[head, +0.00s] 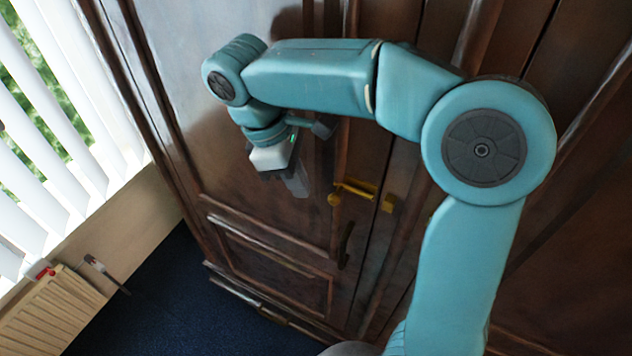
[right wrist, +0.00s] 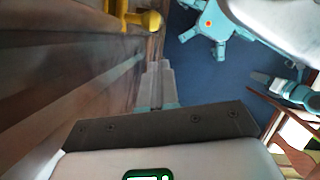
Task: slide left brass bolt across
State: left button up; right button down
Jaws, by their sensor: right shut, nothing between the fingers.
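The brass bolt (head: 355,188) is mounted on the dark wooden cupboard front, near the seam between the doors. Its round knob (head: 334,199) is at the left end, and a brass piece (head: 387,204) sits at the right. My right gripper (head: 300,187) is left of the knob, apart from it, in front of the left door, with its fingers shut and empty. In the right wrist view, the shut fingers (right wrist: 158,68) point toward the top, and the brass bolt (right wrist: 140,20) is above and left of their tips. My left gripper is not seen.
The cupboard's left door (head: 260,225) has raised panels and a dark handle (head: 345,245) below the bolt. A radiator (head: 55,315) and white blinds (head: 45,130) are at the left. Chair-like wooden parts (right wrist: 290,125) show at the right wrist view's right edge.

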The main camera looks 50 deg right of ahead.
aim_at(336, 194)
jog(key=shift+s+d+f, duration=0.1)
jog(key=shift+s+d, duration=0.3)
jog(key=shift+s, duration=0.2)
jog(key=shift+s+d, duration=0.4)
jog(key=shift+s, duration=0.2)
jog(key=s, duration=0.2)
jog(key=s+d, duration=0.1)
jog(key=s, duration=0.1)
jog(key=shift+b, duration=0.3)
jog(key=shift+w, duration=0.15)
